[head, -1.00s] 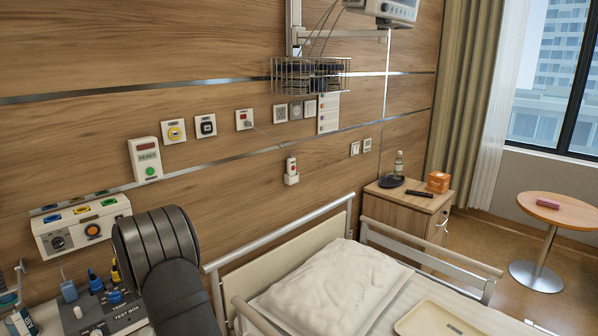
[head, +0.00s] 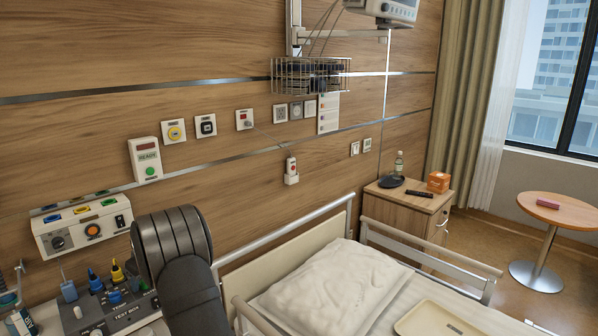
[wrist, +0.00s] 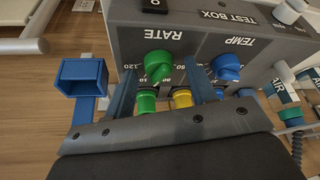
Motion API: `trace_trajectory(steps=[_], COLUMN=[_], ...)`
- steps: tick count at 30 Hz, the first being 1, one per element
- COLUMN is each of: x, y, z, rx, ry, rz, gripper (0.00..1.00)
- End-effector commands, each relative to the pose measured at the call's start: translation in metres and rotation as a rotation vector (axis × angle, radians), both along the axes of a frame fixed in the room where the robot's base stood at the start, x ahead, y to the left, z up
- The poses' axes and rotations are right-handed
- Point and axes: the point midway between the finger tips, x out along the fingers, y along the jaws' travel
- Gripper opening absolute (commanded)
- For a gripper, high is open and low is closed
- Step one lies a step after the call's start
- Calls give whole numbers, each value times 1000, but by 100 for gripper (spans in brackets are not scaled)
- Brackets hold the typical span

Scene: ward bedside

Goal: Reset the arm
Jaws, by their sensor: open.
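My arm (head: 195,290) stands dark at the lower left of the head view, beside the bed; my gripper is hidden there. In the wrist view my gripper (wrist: 161,68) is open, its two grey-blue fingers apart with nothing held between them. The grey test box (wrist: 205,18) lies beyond the fingertips, its lettering upside down. Its green RATE knob (wrist: 158,63) appears in the gap between the fingers; I cannot tell whether they touch it. The blue TEMP knob (wrist: 227,67) is to the right of the right finger. Green and yellow connectors show below the knobs.
A blue square holder (wrist: 82,77) is left of the fingers. The wall unit (head: 85,226) with coloured sockets is left of my arm. The bed rail (head: 285,232) and pillow (head: 330,285) are close on the right.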

Motion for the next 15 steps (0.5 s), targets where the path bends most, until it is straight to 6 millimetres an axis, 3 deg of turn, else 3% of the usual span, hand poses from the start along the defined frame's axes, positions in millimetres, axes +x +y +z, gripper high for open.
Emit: trace_trajectory(steps=[15], x=[3], y=[0], z=[0], rx=[1], ry=[0], rz=[373], gripper=[51])
